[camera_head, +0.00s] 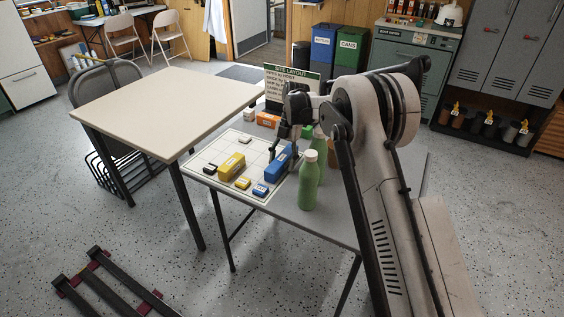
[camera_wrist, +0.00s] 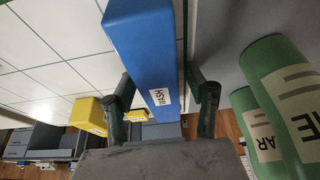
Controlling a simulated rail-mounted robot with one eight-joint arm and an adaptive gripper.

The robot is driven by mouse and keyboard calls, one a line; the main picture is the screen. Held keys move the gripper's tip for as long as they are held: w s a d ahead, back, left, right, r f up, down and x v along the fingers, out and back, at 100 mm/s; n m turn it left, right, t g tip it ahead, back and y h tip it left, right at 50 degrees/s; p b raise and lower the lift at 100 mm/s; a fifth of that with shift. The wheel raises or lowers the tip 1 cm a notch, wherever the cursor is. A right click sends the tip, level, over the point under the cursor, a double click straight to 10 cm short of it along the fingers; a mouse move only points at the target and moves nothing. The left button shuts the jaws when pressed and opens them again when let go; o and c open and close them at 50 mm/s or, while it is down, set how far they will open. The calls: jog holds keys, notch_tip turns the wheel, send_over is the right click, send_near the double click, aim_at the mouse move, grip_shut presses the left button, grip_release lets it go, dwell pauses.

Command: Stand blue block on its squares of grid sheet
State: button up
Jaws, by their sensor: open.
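The long blue block (camera_head: 278,164) has a white label and rests at the right edge of the white grid sheet (camera_head: 205,157). In the wrist view the blue block (camera_wrist: 143,40) runs between the two fingers, with grid lines to its left and grey table to its right. My gripper (camera_head: 284,152) is over the block's far end in the head view. In the wrist view my gripper (camera_wrist: 165,98) is open, with one finger on each side of the block; a gap shows at the right finger. Contact at the left finger cannot be told.
A yellow block (camera_head: 231,166), a small yellow block (camera_head: 242,183), a small blue block (camera_head: 260,190) and a black block (camera_head: 209,169) sit on the sheet. An orange block (camera_head: 267,120) stands behind. A green bottle (camera_head: 309,182) stands close right. A sign (camera_head: 284,86) is at the back.

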jog(key=p+v, duration=0.1)
jog(key=v, duration=1.1)
jog(key=shift+w+d, duration=0.1)
jog(key=s+d+r+m+t, duration=0.3)
jog(key=s+d+r+m, duration=0.3)
jog(key=s+r+m, duration=0.3)
jog(key=s+d+r+m+t, duration=0.3)
jog(key=s+d+r+m, duration=0.35)
jog(key=s+r, duration=0.45)
jog(key=s+d+f+m+t, duration=0.1)
jog(key=s+d+f+m, duration=0.1)
jog(key=s+m, duration=0.3)
jog(key=s+d+f+m+t+h, duration=0.1)
jog(key=s+m, duration=0.4)
jog(key=s, duration=0.7)
jog(key=s+d+f+m+t+h, duration=0.1)
jog(key=s+d+f+m+t, duration=0.2)
jog(key=s, duration=0.5)
jog(key=shift+s+d+f+m, duration=0.4)
jog(key=shift+d+f+m, duration=0.4)
jog(key=shift+d+m, duration=0.15)
